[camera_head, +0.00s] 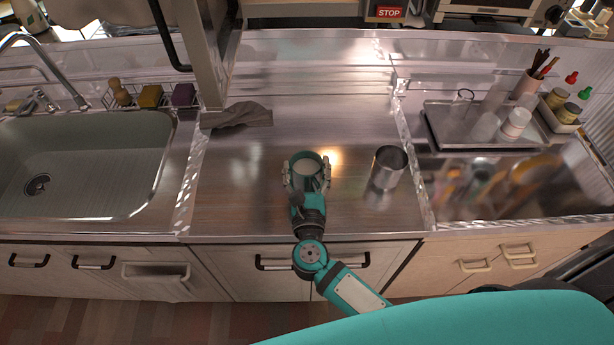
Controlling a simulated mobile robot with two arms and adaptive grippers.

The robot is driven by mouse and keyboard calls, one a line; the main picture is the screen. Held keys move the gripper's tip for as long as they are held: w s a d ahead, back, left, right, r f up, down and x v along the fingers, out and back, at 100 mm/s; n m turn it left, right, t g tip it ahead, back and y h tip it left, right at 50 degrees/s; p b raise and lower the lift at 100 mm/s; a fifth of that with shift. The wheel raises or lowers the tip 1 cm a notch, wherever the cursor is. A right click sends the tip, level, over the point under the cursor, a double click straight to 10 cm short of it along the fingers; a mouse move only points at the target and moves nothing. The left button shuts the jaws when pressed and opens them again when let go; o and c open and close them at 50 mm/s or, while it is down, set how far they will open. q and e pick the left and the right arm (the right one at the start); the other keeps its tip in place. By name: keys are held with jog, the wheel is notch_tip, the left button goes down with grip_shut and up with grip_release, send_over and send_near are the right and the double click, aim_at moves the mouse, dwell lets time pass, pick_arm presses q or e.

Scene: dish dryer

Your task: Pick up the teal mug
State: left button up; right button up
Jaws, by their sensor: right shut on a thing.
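The teal mug (309,163) is over the middle section of the steel counter, with its open top facing up. My right gripper (306,172) has its fingers on both sides of the mug and is shut on it. The right arm reaches in from the lower right, and the gripper hides the near side of the mug. I cannot tell whether the mug touches the counter. My left gripper is not in view.
A steel cup (388,167) stands close to the right of the mug. A grey cloth (237,116) lies behind to the left. A sink (85,165) is at the left. A tray (450,139) with cups is at the right. The counter behind the mug is clear.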

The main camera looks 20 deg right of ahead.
jog(key=shift+c, duration=0.8)
jog(key=shift+r, duration=0.2)
jog(key=s+d+r+b, duration=0.1)
jog(key=s+d+r, duration=0.1)
jog(key=s, duration=0.5)
jog(key=s+d+r+b, duration=0.2)
jog(key=s+d, duration=0.2)
jog(key=s, duration=0.3)
jog(key=shift+s+r, duration=0.25)
jog(key=shift+r, duration=0.05)
